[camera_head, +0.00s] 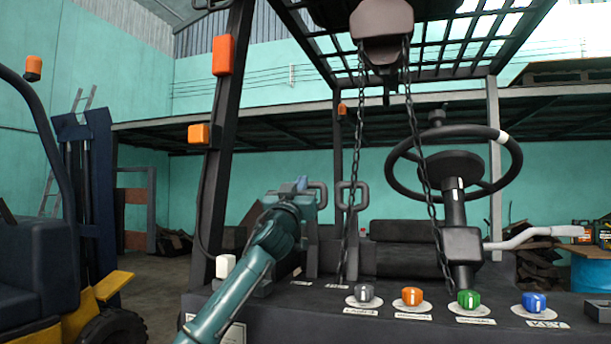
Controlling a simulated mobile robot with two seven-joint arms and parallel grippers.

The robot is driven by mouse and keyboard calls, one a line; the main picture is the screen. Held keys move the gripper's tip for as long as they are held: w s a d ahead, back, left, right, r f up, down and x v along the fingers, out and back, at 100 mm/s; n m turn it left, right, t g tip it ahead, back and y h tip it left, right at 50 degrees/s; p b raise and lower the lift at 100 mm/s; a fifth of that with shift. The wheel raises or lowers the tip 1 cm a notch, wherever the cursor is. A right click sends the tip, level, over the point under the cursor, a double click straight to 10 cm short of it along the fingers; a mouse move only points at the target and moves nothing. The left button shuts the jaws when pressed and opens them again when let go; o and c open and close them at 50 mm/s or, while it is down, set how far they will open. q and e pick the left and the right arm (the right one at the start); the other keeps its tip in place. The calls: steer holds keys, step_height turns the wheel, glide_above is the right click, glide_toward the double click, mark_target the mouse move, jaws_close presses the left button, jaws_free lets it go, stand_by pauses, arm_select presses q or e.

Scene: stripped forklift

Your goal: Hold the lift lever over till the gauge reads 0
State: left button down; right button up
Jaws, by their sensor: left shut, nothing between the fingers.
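My left gripper (302,185) is at the end of my teal arm, which rises from the bottom left over the dark dashboard (400,325). Its fingers are shut with nothing visible between them. Next to it stand two upright dark posts with loop handles, one close on its right (321,192) and one farther right (350,196). I cannot tell whether the gripper touches the nearer handle or which one is the lift lever. A white-knobbed lever (225,265) stands left of my arm. I cannot make out a gauge reading. My right gripper is not in view.
Grey (364,294), orange (412,296), green (468,299) and blue (534,302) knobs line the dashboard. A steering wheel (455,167) and a side lever (530,235) stand at right. Two chains hang from a hoist block (381,22). A dark mast post (222,130) rises left of my gripper.

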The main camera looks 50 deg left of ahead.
arm_select(q)
steer(key=w, duration=0.1)
steer(key=w+a, duration=0.2)
steer(key=shift+w+f, duration=0.25)
steer(key=shift+f, duration=0.15)
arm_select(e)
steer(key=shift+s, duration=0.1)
